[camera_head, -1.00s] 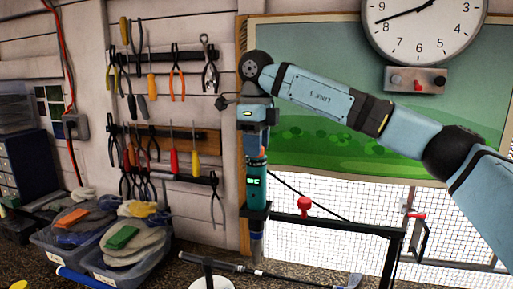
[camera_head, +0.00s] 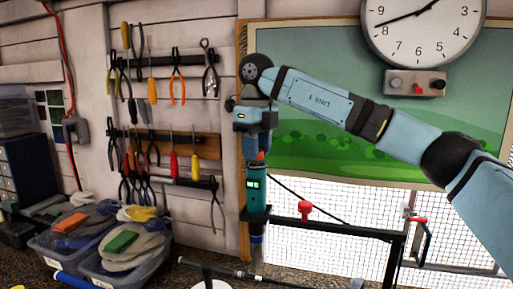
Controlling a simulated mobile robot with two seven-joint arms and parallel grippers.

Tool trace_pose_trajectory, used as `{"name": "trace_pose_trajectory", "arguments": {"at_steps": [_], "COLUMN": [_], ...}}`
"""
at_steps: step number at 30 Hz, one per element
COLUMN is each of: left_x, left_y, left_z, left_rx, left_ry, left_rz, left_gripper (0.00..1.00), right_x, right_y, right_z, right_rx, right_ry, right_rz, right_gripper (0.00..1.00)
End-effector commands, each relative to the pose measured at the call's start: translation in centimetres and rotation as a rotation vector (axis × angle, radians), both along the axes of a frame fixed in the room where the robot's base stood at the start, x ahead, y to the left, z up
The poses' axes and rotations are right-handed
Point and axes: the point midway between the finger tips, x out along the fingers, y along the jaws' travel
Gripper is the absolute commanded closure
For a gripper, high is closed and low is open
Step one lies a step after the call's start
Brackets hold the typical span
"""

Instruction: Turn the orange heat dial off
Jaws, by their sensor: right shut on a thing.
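The teal heat tool (camera_head: 257,191) stands upright at the left end of a black bar, its small green display facing me. The orange heat dial (camera_head: 261,156) is at its top, mostly hidden by my right gripper. My right gripper (camera_head: 257,153) points straight down from above and is shut on the dial. Its fingertips are small and partly hidden here. The digits on the display are too small to read. My left gripper is not in view.
The black bar (camera_head: 340,229) carries a red knob (camera_head: 305,208). A golf club shaft (camera_head: 225,268) lies low in front. Bins of gloves (camera_head: 75,231) stand at left. Hand tools (camera_head: 165,150) hang behind. A green board (camera_head: 330,110) and a clock (camera_head: 421,28) are on the wall.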

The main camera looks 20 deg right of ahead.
Motion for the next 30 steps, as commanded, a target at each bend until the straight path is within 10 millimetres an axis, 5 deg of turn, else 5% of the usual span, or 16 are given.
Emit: {"name": "trace_pose_trajectory", "arguments": {"at_steps": [2, 3, 6, 17, 30], "left_x": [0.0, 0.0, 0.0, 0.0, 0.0], "left_y": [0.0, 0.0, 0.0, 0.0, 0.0], "left_z": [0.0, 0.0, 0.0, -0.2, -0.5], "left_rx": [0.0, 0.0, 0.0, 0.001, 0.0], "left_ry": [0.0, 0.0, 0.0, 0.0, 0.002], "left_rz": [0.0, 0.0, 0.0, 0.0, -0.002], "left_gripper": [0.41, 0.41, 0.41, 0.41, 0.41], "right_x": [0.0, 0.0, 0.0, 0.0, 0.0], "right_y": [0.0, 0.0, 0.0, 0.0, 0.0], "right_z": [0.0, 0.0, 0.0, 0.6, 10.0], "right_rx": [0.0, 0.0, 0.0, 0.001, -0.001], "right_ry": [0.0, 0.0, 0.0, -0.002, -0.006], "right_rz": [0.0, 0.0, 0.0, 0.001, -0.002], "right_gripper": [0.9, 0.57, 0.4, 0.4, 0.4]}}
